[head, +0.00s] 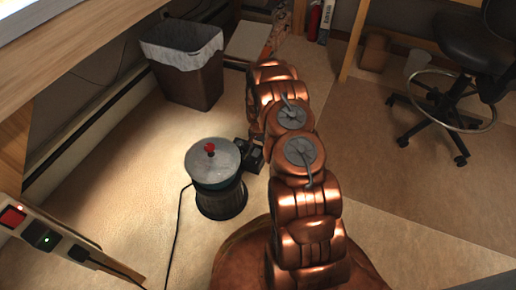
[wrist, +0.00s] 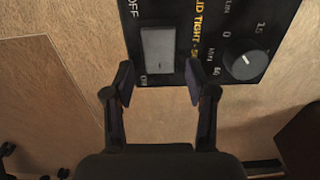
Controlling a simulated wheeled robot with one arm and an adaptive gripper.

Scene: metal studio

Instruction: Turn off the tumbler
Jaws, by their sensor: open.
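The tumbler (head: 222,197) stands on the floor, a dark drum with a blue band, a metal lid and a red knob. Its black control panel (wrist: 100,3) fills the top of the wrist view. A pale grey rocker switch (wrist: 158,50) sits between the labels OFF above and ON below; I cannot tell which side is pressed. A dial (wrist: 245,60) is to its right. My gripper (wrist: 159,75) is open and empty, with fingertips either side of the switch's lower end. I cannot tell whether they touch the panel. In the head view my arm partly hides the control box.
A lined waste bin (head: 190,85) stands behind the tumbler. A black cord (head: 176,235) runs along the floor at its left. A power strip (head: 70,240) is at lower left. A wheeled stool (head: 455,75) is at right. Floor between is clear.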

